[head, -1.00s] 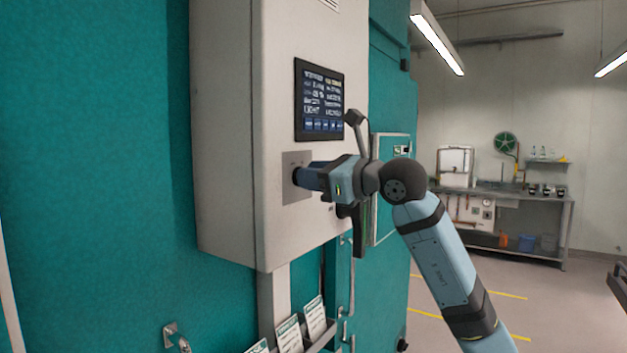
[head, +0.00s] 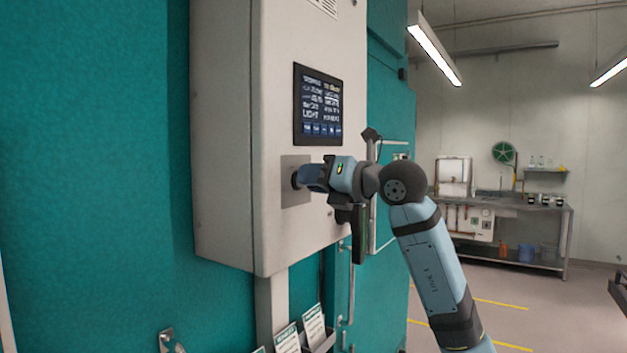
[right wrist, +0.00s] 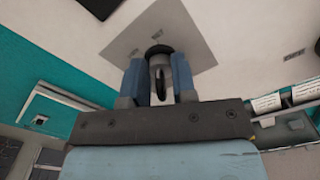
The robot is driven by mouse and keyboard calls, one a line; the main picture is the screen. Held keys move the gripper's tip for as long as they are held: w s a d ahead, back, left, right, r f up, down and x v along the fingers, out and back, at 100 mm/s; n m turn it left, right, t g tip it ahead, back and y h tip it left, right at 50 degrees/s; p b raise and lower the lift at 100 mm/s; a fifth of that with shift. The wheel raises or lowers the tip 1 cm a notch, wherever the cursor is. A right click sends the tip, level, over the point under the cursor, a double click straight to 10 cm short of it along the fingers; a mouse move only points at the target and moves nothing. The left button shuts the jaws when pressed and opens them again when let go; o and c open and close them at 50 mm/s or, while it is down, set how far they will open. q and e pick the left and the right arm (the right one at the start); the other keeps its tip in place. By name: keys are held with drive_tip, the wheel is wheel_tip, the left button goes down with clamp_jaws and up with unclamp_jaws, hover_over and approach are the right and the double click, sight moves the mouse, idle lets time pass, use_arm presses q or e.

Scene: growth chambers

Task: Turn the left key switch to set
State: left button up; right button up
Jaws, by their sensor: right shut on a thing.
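The key switch (right wrist: 158,50) is a dark round collar on a square grey plate (head: 291,197) on the front of a pale control cabinet. In the head view, the switch is mostly hidden by my right gripper (head: 305,178). In the right wrist view, the blue fingers are closed on either side of the key (right wrist: 157,72), whose slotted metal bow shows between them. The plate (right wrist: 188,32) appears tilted in that view, with small labels too blurred to read. My left gripper is out of view.
A lit touchscreen (head: 318,105) sits above the switch plate. A holder with several cards (head: 313,324) hangs below the cabinet (head: 225,140).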

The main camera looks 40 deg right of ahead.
idle(0.4)
drive_tip(key=o, duration=0.6)
drive_tip(key=shift+s, duration=0.1)
drive_tip(key=b+v, duration=0.3)
drive_tip(key=v, duration=1)
drive_tip(key=shift+s+d, duration=0.2)
drive_tip(key=shift+s, duration=0.1)
